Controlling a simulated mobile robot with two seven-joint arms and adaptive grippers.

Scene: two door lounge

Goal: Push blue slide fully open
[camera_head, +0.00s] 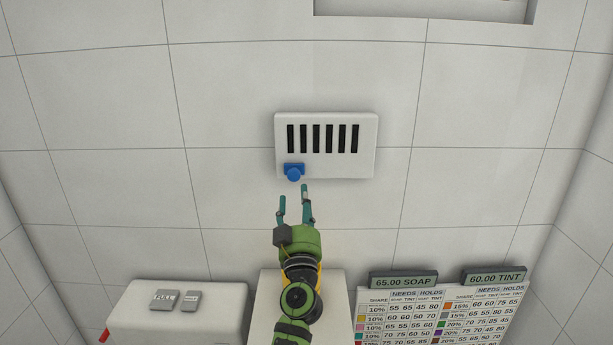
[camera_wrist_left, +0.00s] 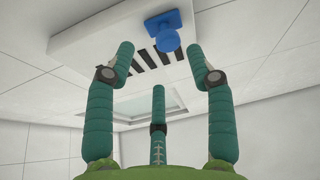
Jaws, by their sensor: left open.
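The blue slide (camera_head: 293,172) is a small blue plate with a round knob, at the lower left of a white vent panel (camera_head: 325,173) on the tiled wall. The panel has several dark upright slots. My left gripper (camera_head: 293,197) is open and empty just below the blue knob, apart from it in the head view. In the left wrist view the blue slide (camera_wrist_left: 166,36) shows ahead, above and between the open teal fingers (camera_wrist_left: 168,72). My right gripper is not in view.
A white box (camera_head: 180,320) with two grey buttons and a red part at its side stands at the lower left. A chart board (camera_head: 430,315) with soap and tint signs stands at the lower right. The wall around the panel is clear.

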